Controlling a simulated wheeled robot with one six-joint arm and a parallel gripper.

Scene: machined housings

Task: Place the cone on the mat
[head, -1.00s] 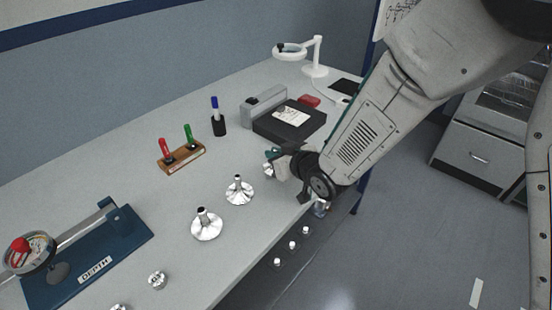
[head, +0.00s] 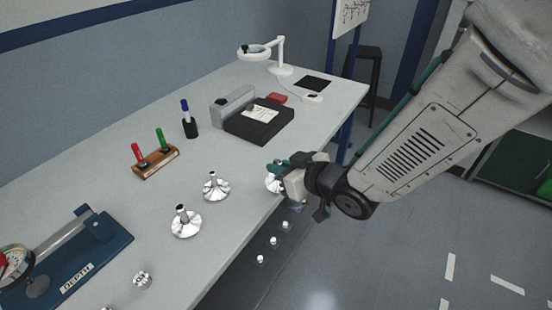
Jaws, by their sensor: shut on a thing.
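My gripper (head: 285,172) is at the front edge of the bench, at the middle of the head view. It is shut on a shiny silver cone (head: 272,184), which is largely hidden by the fingers. I cannot tell how far the cone is above the bench. Two similar silver flared pieces, one (head: 216,186) and another (head: 186,222), stand upright on the bench to the left. A flat black square mat (head: 313,83) lies at the far right end of the bench, apart from my gripper.
A black box with a paper label (head: 260,120) and a red object (head: 277,98) stand before the mat. A white magnifier lamp (head: 281,70) is behind. A marker rack (head: 155,162), pen cup (head: 190,127) and blue depth gauge (head: 85,255) are left. Bench between box and gripper is clear.

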